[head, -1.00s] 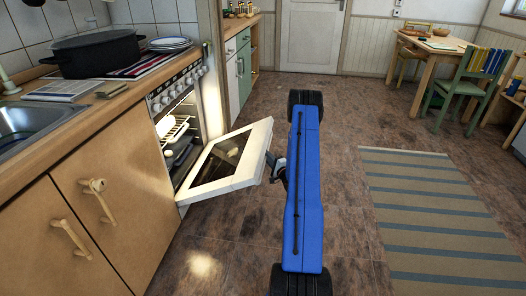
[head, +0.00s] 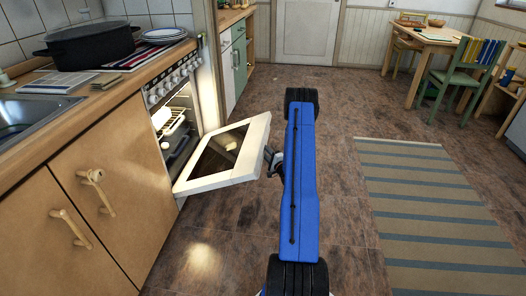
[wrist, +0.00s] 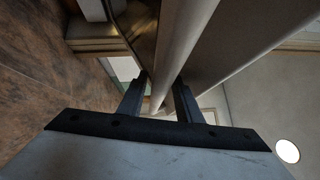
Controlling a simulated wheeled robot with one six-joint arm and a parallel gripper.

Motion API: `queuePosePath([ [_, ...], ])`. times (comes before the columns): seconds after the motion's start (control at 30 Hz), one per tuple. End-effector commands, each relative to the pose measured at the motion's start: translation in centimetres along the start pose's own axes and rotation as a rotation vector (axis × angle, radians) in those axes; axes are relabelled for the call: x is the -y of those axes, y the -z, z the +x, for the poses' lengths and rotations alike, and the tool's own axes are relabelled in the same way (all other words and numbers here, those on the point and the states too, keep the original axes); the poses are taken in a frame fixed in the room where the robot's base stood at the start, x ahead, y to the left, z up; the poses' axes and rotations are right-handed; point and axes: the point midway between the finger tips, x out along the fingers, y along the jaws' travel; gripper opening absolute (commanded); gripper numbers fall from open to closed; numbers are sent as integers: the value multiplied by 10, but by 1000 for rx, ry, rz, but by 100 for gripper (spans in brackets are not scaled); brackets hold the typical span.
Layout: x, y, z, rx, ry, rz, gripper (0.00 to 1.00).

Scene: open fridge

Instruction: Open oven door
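The oven door (head: 225,154) is white-framed with dark glass. It stands partly open, tilted down and out from the oven (head: 178,118), whose lit inside shows racks. My gripper (head: 272,160) is at the outer edge of the door in the head view, partly hidden by my blue arm. In the wrist view, the two dark fingers of my gripper (wrist: 160,92) lie on either side of the pale door handle bar (wrist: 178,45) and appear closed around it. Finger contact is hard to see.
A wooden counter with cabinets (head: 98,195) is on the left, carrying a black pot (head: 88,42) and plates (head: 165,34). A striped rug (head: 435,215) lies to the right. A table (head: 430,36) and chairs stand at the back right. The floor between is clear.

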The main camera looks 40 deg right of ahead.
Motion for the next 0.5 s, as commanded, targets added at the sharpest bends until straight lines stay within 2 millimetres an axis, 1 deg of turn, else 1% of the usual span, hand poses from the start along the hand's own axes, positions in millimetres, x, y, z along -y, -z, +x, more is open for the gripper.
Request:
queuePosePath([
  [0.17, 0, 0, -2, -1, 0, 0, 32],
  [0.27, 0, 1, -8, -2, 0, 1, 32],
  [0.37, 0, 2, -22, -4, -1, 2, 32],
  [0.5, 0, 2, -48, -5, -1, 2, 32],
])
